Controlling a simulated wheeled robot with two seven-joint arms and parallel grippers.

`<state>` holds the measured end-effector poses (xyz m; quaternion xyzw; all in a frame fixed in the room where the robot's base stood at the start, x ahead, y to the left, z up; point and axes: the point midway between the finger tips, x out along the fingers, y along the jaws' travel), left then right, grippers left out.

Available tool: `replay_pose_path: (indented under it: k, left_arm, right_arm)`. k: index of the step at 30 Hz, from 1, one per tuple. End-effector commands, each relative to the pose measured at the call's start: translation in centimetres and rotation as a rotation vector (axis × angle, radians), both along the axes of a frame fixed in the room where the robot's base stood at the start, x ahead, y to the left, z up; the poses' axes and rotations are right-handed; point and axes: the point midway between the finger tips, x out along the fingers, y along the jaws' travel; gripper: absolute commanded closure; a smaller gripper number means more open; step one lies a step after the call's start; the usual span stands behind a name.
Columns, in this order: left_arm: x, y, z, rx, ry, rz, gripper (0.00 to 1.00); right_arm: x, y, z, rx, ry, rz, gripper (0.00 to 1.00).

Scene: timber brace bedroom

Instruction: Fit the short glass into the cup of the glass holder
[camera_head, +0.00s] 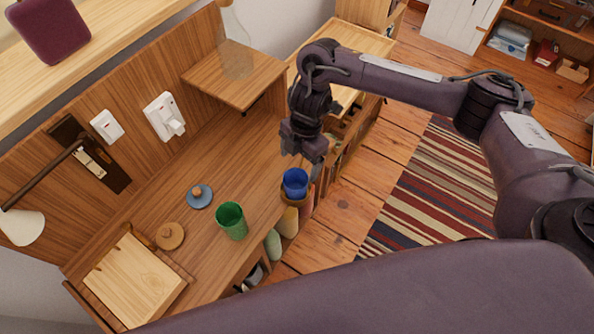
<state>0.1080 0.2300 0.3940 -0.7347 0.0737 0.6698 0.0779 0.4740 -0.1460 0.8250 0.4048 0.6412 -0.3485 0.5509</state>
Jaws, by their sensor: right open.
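A blue glass (295,180) stands at the front edge of the wooden desk, with its lower part inside a brown, ring-like cup of the glass holder (292,200). I cannot tell how deep it sits. My right gripper (305,160) is just above and behind the blue glass, fingers pointing down, open, with nothing seen between them. A green glass (231,222) stands upright on the desk, to the left of the blue one. Which glass counts as the short one is not clear from this view. My left gripper is not in view.
A blue disc with a knob (200,196) and a wooden one (169,236) lie left of the green glass. A wooden tray (130,285) is at lower left. A clear bottle (234,50) stands on a raised shelf (210,75). Bare desk lies behind the glasses.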

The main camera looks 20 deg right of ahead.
Motion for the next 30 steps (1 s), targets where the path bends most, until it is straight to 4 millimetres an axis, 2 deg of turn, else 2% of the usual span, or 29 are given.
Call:
replay_pose_path:
  k: [1, 3, 9, 26, 28, 30]
  left_arm:
    - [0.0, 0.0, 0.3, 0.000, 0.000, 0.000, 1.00]
    - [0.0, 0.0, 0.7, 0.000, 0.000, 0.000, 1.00]
    - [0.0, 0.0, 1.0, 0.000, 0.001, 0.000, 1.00]
    - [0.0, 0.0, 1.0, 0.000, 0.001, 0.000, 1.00]
    - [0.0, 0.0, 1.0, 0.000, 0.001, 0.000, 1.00]
    - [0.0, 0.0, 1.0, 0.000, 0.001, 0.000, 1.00]
  right_arm:
    - [0.1, -0.1, 1.2, 0.000, -0.004, 0.003, 0.18]
    - [0.2, -0.3, 2.5, -0.001, -0.004, 0.001, 0.18]
    - [0.3, -0.5, 3.9, -0.001, -0.001, 0.001, 0.18]
    - [0.2, -0.5, 4.0, 0.001, 0.000, 0.001, 0.18]
    - [0.1, 0.1, 3.8, 0.011, -0.006, 0.009, 0.18]
    - [-0.4, 1.8, 3.2, 0.044, -0.026, 0.027, 0.18]
